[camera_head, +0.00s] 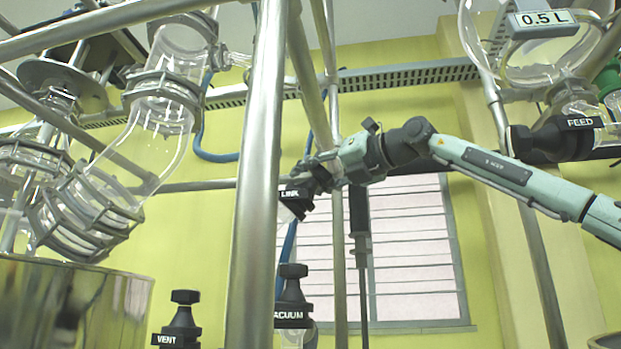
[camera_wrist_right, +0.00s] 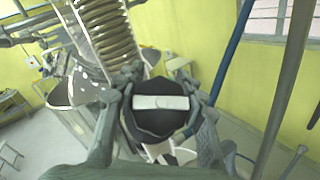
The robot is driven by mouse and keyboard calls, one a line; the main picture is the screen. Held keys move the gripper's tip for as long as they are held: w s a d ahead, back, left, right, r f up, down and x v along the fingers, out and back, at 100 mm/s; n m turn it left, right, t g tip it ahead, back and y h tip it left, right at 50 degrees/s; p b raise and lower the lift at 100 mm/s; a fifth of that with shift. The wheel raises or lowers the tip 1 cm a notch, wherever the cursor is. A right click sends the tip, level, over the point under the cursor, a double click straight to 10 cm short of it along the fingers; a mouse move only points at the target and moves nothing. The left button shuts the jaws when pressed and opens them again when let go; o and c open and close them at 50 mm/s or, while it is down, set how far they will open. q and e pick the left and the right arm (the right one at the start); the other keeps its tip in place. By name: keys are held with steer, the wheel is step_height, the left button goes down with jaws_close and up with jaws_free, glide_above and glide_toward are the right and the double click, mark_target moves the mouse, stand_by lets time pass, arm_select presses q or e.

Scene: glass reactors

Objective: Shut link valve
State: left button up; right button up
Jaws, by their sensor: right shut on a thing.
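The link valve (camera_head: 291,193) is black with a white LINK label, near the middle of the head view, partly hidden by a steel post and by my gripper. In the right wrist view its round black knob (camera_wrist_right: 158,122) with a pale bar across it sits between the fingers. The bar lies nearly level in that picture. My right gripper (camera_head: 318,172) reaches it from the right and is shut on the knob, with a finger at either side. My left gripper is not in view.
A thick steel post (camera_head: 262,180) stands just left of the valve. The VACUUM valve (camera_head: 291,300) and VENT valve (camera_head: 180,322) are below. The FEED valve (camera_head: 560,138) is at upper right. Jointed glass pipes (camera_head: 160,125) fill the left side. A blue hose (camera_wrist_right: 232,50) runs beside my gripper.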

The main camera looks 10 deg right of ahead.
steer(key=shift+c, duration=0.9)
